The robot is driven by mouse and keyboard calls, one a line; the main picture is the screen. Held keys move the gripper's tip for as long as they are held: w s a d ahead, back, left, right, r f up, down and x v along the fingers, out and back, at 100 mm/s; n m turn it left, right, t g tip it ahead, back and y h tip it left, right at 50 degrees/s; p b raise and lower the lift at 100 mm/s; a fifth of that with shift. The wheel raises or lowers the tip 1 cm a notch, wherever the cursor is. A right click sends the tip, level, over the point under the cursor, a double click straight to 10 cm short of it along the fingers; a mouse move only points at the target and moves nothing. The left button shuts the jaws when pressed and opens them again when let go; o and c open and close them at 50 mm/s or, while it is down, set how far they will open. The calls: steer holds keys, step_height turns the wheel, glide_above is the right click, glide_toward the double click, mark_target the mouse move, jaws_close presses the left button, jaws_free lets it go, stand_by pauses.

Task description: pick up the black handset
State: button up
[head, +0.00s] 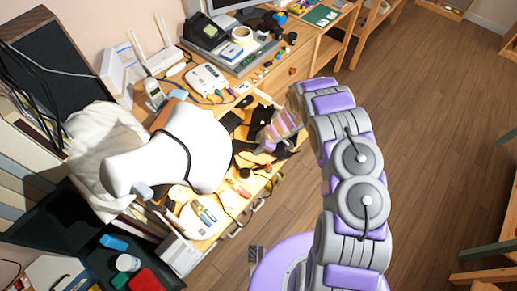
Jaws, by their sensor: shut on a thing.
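My gripper (267,146) reaches down and left over the desk, at the end of my grey and purple arm. It is shut on a dark, long thing that looks like the black handset (287,153), which shows on both sides of the fingers. The fingers hide its middle, and I cannot tell whether it touches the desk. A black body (262,117), perhaps the dial phone, stands just behind the gripper. Its details are too small to make out.
A white desk lamp or similar large white shape (175,150) stands close left of the gripper. The wooden floor (430,130) is clear on the right.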

jaws_close()
steer(key=shift+r, duration=0.1)
